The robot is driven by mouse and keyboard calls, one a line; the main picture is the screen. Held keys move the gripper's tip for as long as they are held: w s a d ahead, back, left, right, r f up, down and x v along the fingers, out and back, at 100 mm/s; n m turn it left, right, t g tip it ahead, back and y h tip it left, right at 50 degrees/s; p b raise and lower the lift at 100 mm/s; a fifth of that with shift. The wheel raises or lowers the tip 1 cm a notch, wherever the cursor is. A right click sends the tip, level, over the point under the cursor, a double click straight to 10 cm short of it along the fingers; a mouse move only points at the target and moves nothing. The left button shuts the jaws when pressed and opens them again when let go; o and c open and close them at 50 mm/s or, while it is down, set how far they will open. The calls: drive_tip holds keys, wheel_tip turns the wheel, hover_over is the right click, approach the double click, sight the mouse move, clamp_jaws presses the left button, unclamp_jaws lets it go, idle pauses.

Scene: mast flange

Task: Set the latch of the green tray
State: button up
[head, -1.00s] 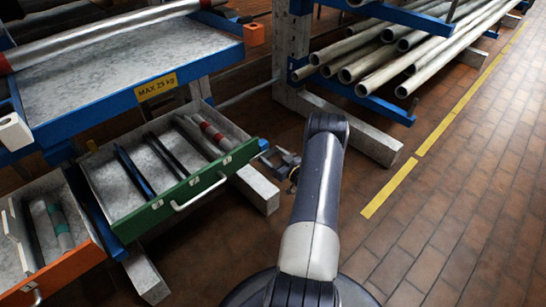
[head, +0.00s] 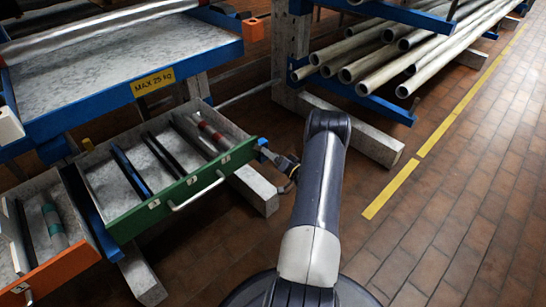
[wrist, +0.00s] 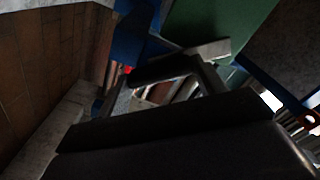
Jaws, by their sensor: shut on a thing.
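The green tray (head: 170,200) is pulled out below the blue shelf, with a pale bar handle on its front and tubes and bars inside. A small blue part, which I take for its latch (head: 262,143), sits at the right end of the green front. My gripper (head: 268,155) is at that end, shut on the latch. In the wrist view my gripper (wrist: 165,72) has its fingers close to a blue part (wrist: 135,40), with the green front (wrist: 215,25) behind. The dark gripper body hides much of the grip, and the latch's exact position cannot be told.
An orange-fronted tray (head: 55,275) stands open at the left. The blue shelf (head: 110,75) carries a long tube and a yellow load label. A rack of pipes (head: 400,50) is at the upper right, on grey feet. The brick floor at the right is clear.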

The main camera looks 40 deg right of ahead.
drive_tip(key=shift+f+m, duration=0.15)
drive_tip(key=shift+m, duration=4.05)
drive_tip(key=o, duration=1.4)
drive_tip(key=shift+s, duration=0.1)
drive_tip(key=s+p, duration=0.3)
drive_tip(key=s, duration=0.7)
drive_tip(key=shift+s+d, duration=0.3)
drive_tip(key=shift+d, duration=0.15)
